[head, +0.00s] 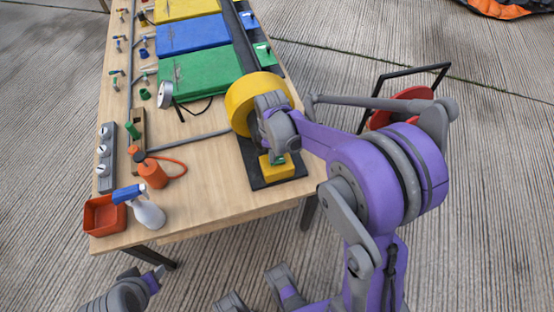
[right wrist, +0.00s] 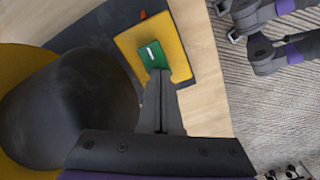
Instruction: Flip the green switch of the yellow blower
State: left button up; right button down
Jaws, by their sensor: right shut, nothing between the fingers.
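The yellow blower (head: 240,103) stands on a black base plate near the front right of the table. Its yellow switch box also shows in the right wrist view (right wrist: 180,72). The green switch (right wrist: 153,58) sits on that box and bears a small white mark; the head view shows only a little of it, under my right gripper. My right gripper (right wrist: 160,74) is shut and empty, its fingertips at the edge of the switch; contact is unclear. My left gripper (head: 157,277) is low at the left, off the table's front edge; its jaws are unclear.
The wooden table (head: 205,190) holds a spray bottle (head: 150,211), a red tray (head: 104,215) and an orange bottle (head: 152,173) at left. Green (head: 200,72) and blue (head: 193,35) panels lie farther back. A red reel (head: 405,93) stands right of the table. The table's front middle is clear.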

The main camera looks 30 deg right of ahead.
jog(key=shift+f, duration=0.25)
jog(key=shift+r, duration=0.2)
jog(key=shift+r+p, duration=2.35)
jog(key=shift+r, duration=1.05)
jog(key=s+a+r+m+t+p, duration=0.2)
jog(key=s+a+r+m, duration=0.1)
jog(key=s, duration=0.4)
jog(key=s+a+r+m+t+p, duration=0.3)
jog(key=s+r+m, duration=0.3)
jog(key=s+r, duration=0.2)
jog(key=shift+s+a+r, duration=0.3)
jog(key=shift+a, duration=0.15)
